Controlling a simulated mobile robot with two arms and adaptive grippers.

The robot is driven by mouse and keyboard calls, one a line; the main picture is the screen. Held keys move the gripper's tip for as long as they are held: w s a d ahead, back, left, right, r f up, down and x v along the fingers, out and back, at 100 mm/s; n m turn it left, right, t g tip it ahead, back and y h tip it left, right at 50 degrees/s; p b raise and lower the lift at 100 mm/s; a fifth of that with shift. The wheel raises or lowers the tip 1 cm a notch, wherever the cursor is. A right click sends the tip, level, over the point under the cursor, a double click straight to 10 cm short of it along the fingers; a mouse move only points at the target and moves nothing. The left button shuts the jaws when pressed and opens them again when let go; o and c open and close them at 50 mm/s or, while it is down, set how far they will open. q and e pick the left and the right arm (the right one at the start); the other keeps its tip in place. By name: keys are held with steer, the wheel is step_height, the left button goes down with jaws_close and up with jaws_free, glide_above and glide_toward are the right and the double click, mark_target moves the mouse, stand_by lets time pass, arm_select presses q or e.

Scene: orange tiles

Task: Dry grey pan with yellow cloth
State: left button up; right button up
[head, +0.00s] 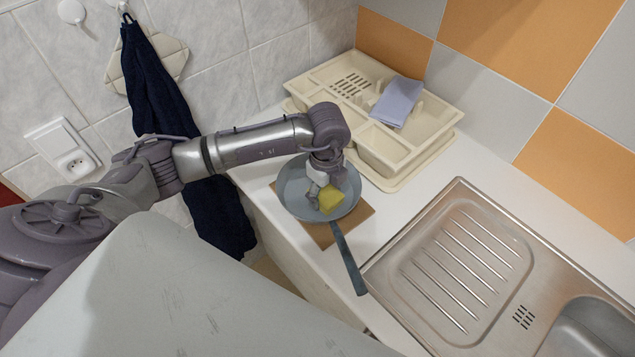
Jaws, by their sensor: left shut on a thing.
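The grey pan (291,188) sits on a brown board (362,212) on the white counter, its handle (347,259) pointing toward the lower right. The yellow cloth (331,200) is a small folded piece over the inside of the pan. My left gripper (318,197) reaches down over the pan and is shut on the yellow cloth. Whether the cloth presses on the pan's bottom is hard to tell. Part of the pan is hidden behind the gripper. My right gripper does not show.
A cream dish rack (385,143) with a bluish-grey cloth (397,101) stands behind the pan. A steel sink with drainer (455,265) lies to the right. A dark towel (158,90) hangs on the tiled wall at left. The counter between rack and sink is clear.

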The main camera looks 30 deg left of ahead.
mark_target(333, 201)
arm_select(q)
steer(key=shift+s+d, duration=0.25)
steer(key=shift+d, duration=0.45)
steer(key=shift+s+d, duration=0.25)
steer(key=shift+d, duration=0.45)
steer(key=shift+w+a+b, duration=0.25)
steer(key=shift+w+a, duration=0.25)
steer(key=shift+a, duration=0.9)
steer(key=shift+w+a+b, duration=0.3)
steer(key=shift+w+a, duration=0.15)
steer(key=shift+a, duration=0.9)
steer(key=shift+w+a+b, duration=0.25)
steer(key=shift+w+a, duration=0.25)
steer(key=shift+a, duration=0.9)
steer(key=shift+s+d+p, duration=0.2)
steer(key=shift+s+d, duration=0.1)
steer(key=shift+d, duration=0.6)
steer(key=shift+s+d+p, duration=0.15)
steer(key=shift+s+d, duration=0.2)
steer(key=shift+d, duration=0.55)
steer(key=shift+s+d+p, duration=0.2)
steer(key=shift+s+d, duration=0.1)
steer(key=shift+d, duration=0.6)
steer(key=shift+s+d+f, duration=0.15)
steer(key=shift+s+d, duration=0.2)
steer(key=shift+d, duration=0.4)
steer(key=shift+s+d+f, duration=0.1)
steer(key=shift+s+d, duration=0.2)
steer(key=shift+d, duration=0.4)
